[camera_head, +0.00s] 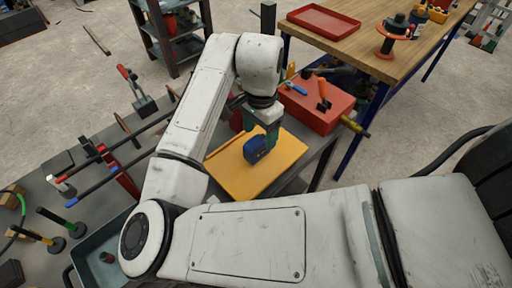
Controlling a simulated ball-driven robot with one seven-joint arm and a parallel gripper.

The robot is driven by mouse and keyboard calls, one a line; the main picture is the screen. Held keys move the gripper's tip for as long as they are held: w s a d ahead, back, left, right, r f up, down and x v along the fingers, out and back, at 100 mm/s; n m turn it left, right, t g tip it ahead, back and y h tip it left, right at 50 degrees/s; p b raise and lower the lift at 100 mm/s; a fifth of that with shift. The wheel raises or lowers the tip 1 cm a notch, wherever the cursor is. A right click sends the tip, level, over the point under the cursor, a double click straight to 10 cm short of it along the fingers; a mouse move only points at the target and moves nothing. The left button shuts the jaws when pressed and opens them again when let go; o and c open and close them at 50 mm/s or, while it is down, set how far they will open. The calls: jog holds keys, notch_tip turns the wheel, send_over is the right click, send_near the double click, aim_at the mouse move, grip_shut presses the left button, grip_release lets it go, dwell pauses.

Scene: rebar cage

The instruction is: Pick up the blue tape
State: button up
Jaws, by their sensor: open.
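The blue tape (256,150), a dark blue tape measure shape, sits on a yellow-orange board (232,178) on the grey bench. My gripper (268,138) points down right over the blue tape, with greenish fingers at its right and upper side. The gripper is open. The fingers overlap the tape's upper right edge in this view, and I cannot tell whether they touch it. My own arm hides part of the bench to the left and in front.
A red toolbox (318,105) with tools on it stands right behind the board. A wooden table (385,45) with a red tray (323,21) is at the upper right. Clamps (138,92) and several tools lie at the left. The board's front part is clear.

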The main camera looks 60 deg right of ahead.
aim_at(257, 141)
jog(key=f, duration=0.3)
jog(key=shift+w+a+f, duration=0.25)
jog(key=shift+w, duration=0.1)
jog(key=shift+f, duration=0.6)
jog(key=shift+c, duration=0.4)
jog(key=c, duration=1.2)
jog(key=shift+o, duration=0.2)
jog(key=shift+r, duration=0.1)
